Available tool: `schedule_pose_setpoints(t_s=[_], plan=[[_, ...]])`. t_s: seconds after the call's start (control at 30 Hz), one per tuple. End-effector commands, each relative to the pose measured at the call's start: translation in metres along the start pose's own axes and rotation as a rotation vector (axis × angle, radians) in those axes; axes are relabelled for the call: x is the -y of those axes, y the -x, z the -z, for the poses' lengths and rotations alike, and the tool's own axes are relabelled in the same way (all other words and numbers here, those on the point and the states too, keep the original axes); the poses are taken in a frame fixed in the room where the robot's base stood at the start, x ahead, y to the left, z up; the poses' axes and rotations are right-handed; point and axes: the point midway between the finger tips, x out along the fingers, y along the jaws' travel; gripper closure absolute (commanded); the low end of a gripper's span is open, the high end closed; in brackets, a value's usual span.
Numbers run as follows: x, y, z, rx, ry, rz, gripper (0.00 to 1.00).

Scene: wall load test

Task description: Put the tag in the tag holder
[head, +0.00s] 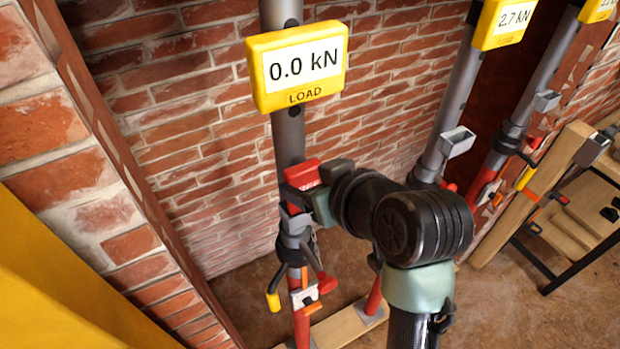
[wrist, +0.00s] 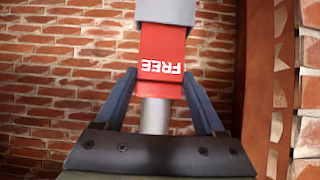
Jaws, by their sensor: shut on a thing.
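The red tag (wrist: 163,50) is between the two fingers of my gripper (wrist: 160,76), and its word FREE reads upside down in the wrist view. In the head view the tag (head: 303,173) is in front of the left grey post, below the yellow 0.0 kN display. A grey box-shaped part, seemingly the tag holder (wrist: 166,11), meets the far end of the tag in the wrist view. I cannot tell whether the tag's end is inside it or just in front of it. My gripper is shut on the tag.
The yellow display (head: 297,67) is above my gripper. A clamp with a yellow-tipped handle (head: 273,300) is lower on the post. A second post has an empty grey holder (head: 458,141). A brick wall is behind, and a wooden beam (head: 340,327) is on the floor.

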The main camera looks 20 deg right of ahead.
Motion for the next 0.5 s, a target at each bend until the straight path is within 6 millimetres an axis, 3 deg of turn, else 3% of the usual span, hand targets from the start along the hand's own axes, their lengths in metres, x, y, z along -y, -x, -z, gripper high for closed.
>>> schedule_pose_setpoints(t_s=[0.5], plan=[[0.000,-0.008,-0.011,0.000,-0.001,0.000,0.82]])
